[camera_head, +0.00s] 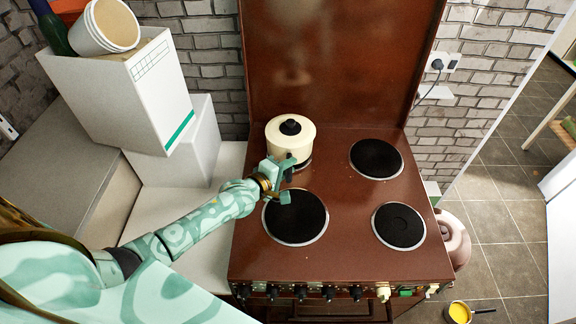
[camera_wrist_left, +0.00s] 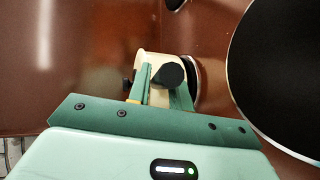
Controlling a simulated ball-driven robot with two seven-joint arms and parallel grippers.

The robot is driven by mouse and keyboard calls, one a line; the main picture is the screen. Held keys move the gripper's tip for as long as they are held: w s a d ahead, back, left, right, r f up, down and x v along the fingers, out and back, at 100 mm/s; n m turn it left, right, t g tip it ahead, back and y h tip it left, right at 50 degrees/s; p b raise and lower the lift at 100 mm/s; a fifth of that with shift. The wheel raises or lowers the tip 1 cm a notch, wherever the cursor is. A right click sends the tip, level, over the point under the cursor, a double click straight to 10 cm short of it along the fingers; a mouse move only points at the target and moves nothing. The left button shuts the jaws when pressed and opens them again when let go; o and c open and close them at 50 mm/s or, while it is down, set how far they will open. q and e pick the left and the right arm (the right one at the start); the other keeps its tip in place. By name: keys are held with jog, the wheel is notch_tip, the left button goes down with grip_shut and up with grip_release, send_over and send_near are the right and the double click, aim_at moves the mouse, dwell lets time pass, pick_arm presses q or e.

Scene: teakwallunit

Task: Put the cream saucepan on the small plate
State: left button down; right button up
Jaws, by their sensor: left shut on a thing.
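The cream saucepan (camera_head: 291,143) has a lid with a black knob and is at the back left of the brown stove. It covers most of the back-left plate (camera_head: 303,167), whose rim shows at its lower right. I cannot tell whether it rests on that plate or hangs just above. My left gripper (camera_head: 283,178) is shut on its handle side, in front of the pot; the handle is mostly hidden. In the left wrist view the saucepan (camera_wrist_left: 150,66) and a black round part show between the green fingers (camera_wrist_left: 163,95). A smaller-looking plate (camera_head: 398,226) is bare at the front right. My right gripper is out of view.
A large black plate (camera_head: 295,217) at the front left and another plate (camera_head: 376,158) at the back right are bare. The stove's tall back panel (camera_head: 335,60) rises behind the saucepan. Knobs line the front edge. White boxes (camera_head: 125,90) stand left of the stove.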

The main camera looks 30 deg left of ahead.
pick_arm(q)
jog(key=shift+w+r, duration=0.15)
jog(key=shift+r, duration=0.05)
jog(key=shift+f+b, duration=0.4)
jog(key=shift+f, duration=0.2)
dwell(0.4)
jog(key=c, duration=1.2)
grip_release()
jog(key=shift+s+f, duration=0.25)
jog(key=shift+s+a+r, duration=0.1)
jog(key=shift+s+r, duration=0.1)
jog(key=shift+s, duration=0.25)
jog(key=p+v, duration=0.1)
jog(key=v, duration=0.6)
jog(key=p+v, duration=0.2)
jog(key=v, duration=0.6)
jog(key=shift+s+r, duration=0.1)
jog(key=shift+r, duration=0.15)
jog(key=shift+f, duration=0.1)
